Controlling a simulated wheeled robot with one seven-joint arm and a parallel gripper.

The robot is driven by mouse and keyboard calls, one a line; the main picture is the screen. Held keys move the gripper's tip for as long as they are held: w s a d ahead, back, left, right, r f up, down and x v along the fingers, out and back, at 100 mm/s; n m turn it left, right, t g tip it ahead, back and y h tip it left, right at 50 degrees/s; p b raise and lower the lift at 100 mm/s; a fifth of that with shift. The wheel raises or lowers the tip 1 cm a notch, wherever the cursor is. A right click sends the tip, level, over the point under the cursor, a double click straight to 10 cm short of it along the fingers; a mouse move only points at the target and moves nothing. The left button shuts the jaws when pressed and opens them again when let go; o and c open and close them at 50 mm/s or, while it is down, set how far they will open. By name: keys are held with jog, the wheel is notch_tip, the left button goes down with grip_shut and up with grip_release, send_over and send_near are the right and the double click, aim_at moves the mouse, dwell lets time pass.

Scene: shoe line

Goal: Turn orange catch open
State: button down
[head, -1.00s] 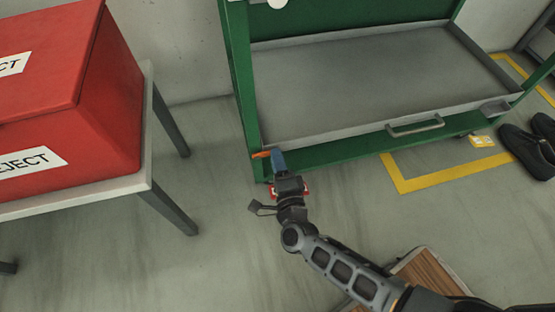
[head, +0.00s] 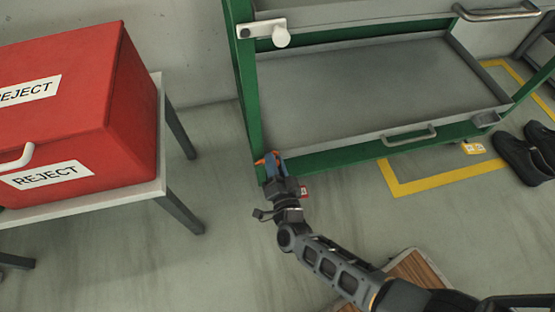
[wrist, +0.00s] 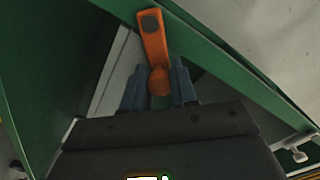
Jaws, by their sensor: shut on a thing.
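The orange catch (wrist: 151,34) sits on the green frame in the wrist view, with its flat arm reaching up from a round knob end. My gripper (wrist: 159,70) has its two blue-grey fingers on either side of that knob end, shut on it. In the head view my gripper (head: 273,160) is at the lower left corner of the green frame. Only small orange parts of the catch (head: 260,162) show there; the fingers hide the rest.
A grey tray (head: 360,90) with a handle lies in the green rack (head: 245,100). A white latch (head: 262,29) is higher on the left post. A red reject box (head: 70,110) stands on a table at left. Black shoes (head: 525,155) are at right.

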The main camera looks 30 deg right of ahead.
jog(key=shift+w+a+r+n+p, duration=0.2)
jog(key=shift+a+n+p, duration=0.4)
jog(key=shift+n, duration=1)
jog(key=shift+w+a+r+n+p, duration=0.15)
jog(key=shift+a+r+n+p, duration=0.3)
jog(key=shift+n, duration=1.15)
jog(key=shift+w+a+r+n+p, duration=0.15)
jog(key=shift+a+n+p, duration=0.55)
jog(key=shift+n, duration=0.9)
jog(key=shift+a, duration=0.1)
jog(key=c, duration=0.9)
grip_release()
jog(key=shift+c, duration=0.2)
jog(key=p+v, duration=0.1)
jog(key=v, duration=0.6)
jog(key=shift+s, duration=0.35)
jog(key=shift+a, duration=0.1)
